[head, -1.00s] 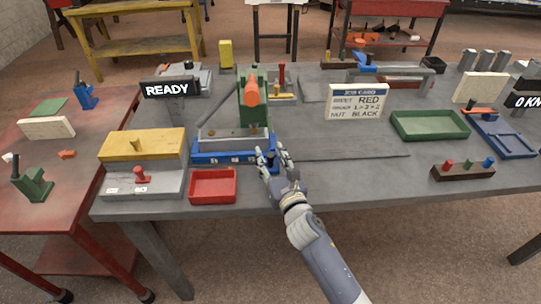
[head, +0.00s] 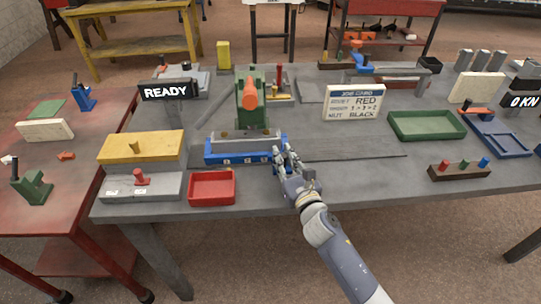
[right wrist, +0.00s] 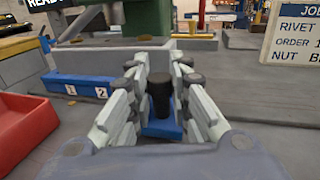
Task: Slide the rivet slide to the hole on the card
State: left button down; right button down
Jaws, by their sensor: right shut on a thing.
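The rivet slide is a blue piece (head: 240,158) with numbers on its front face, below the green press (head: 250,105). In the right wrist view its blue front (right wrist: 82,88) shows 1 and 2; the fingers hide the part further right. My right gripper (head: 285,160) is at the slide's right end. It is shut on an upright black knob (right wrist: 160,92) above a blue base part. The job card (head: 354,102) stands to the right; it reads rivet RED, nut BLACK, and its order line looks like 1, 3, 2. My left gripper is out of view.
A red bin (head: 212,187) stands just left of and in front of the slide. A green tray (head: 428,125) and a dark block with coloured pegs (head: 459,171) are to the right. The bench top between the slide and the green tray is mostly clear.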

jog(key=shift+d, duration=1.1)
jog(key=shift+a, duration=0.1)
jog(key=c, duration=1.5)
grip_release()
jog(key=shift+o, duration=0.2)
jog(key=v, duration=1.2)
jog(key=shift+f, duration=0.1)
